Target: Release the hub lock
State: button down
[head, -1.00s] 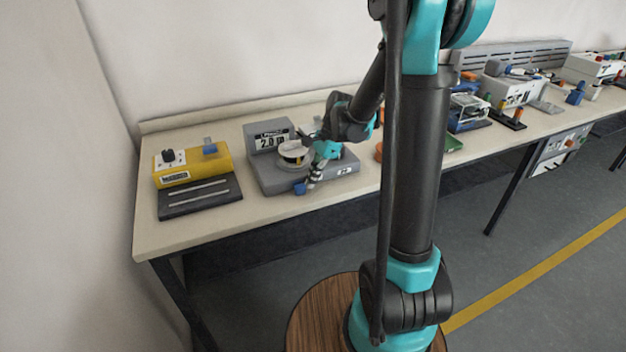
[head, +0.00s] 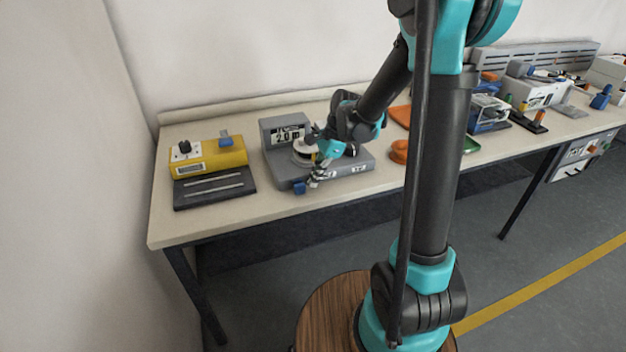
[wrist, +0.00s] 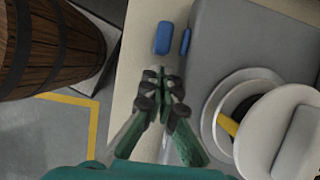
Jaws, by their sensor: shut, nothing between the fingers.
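The grey machine (head: 345,168) with a "2.0" display stands on the bench. A pale round hub or spool (wrist: 285,125) sits on it, with a yellow bar (wrist: 228,124) inside; my arm partly hides it in the head view. A blue tab (head: 299,187) sticks out at the machine's front left edge. In the wrist view this blue tab (wrist: 164,38) lies just beyond my fingertips, with a thin blue piece (wrist: 186,42) against the machine's side. My gripper (wrist: 160,76) is shut and empty, close to the tab with a small gap.
A yellow device (head: 208,156) with a dark slotted plate (head: 214,188) stands to the left. Orange parts (head: 399,151) and other equipment lie to the right. A wooden barrel (wrist: 45,40) stands on the floor beside the bench.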

jog(key=d, duration=0.2)
jog(key=w+d, duration=0.1)
jog(key=shift+d+r, duration=0.1)
jog(key=shift+r, duration=0.25)
jog(key=v, duration=0.9)
jog(key=shift+s+r, duration=0.1)
